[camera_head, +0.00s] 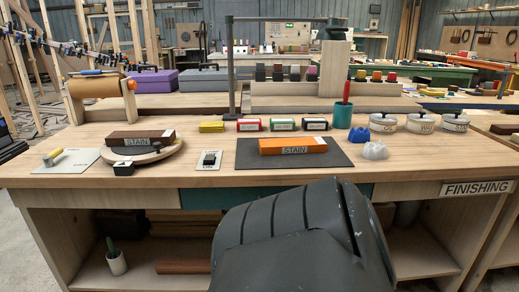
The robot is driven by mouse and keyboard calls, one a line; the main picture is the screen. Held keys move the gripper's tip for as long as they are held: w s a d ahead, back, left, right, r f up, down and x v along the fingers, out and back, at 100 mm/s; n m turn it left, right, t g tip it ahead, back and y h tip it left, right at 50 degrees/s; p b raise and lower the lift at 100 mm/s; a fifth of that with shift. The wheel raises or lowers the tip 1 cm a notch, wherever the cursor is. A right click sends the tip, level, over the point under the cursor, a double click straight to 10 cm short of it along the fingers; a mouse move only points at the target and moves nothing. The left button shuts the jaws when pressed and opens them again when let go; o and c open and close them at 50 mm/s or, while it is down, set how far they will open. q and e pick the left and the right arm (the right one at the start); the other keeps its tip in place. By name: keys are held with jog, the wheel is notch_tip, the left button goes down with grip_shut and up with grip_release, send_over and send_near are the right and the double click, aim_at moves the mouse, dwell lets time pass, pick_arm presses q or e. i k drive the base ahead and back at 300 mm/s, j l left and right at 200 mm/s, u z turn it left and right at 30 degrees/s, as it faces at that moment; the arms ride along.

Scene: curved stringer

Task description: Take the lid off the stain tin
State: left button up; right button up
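Three round pale tins with lids stand in a row at the right of the bench. The left tin (383,122) and middle tin (420,123) carry short labels. The right tin (455,122) has a label that seems to read STAIN, but it is too small to be sure. An orange block (292,146) and a dark brown block (141,139) also bear STAIN labels. Neither of my grippers is in view. A large dark grey part, likely mine, fills the bottom middle.
The orange block lies on a dark mat (250,156). A FINISHING sign (476,188) marks the bench front. The bench's right front is clear.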

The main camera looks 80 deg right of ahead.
aim_at(456, 118)
jog(key=z, duration=2.85)
jog(key=k+l, duration=0.1)
jog(key=l, duration=0.25)
jog(key=k+l+z, duration=0.1)
jog(key=l, duration=0.3)
jog(key=k+l, duration=0.15)
jog(key=l, duration=0.2)
jog(key=k+l+z, duration=0.1)
jog(key=l, duration=0.3)
jog(key=k+l, duration=0.1)
jog(key=l, duration=0.3)
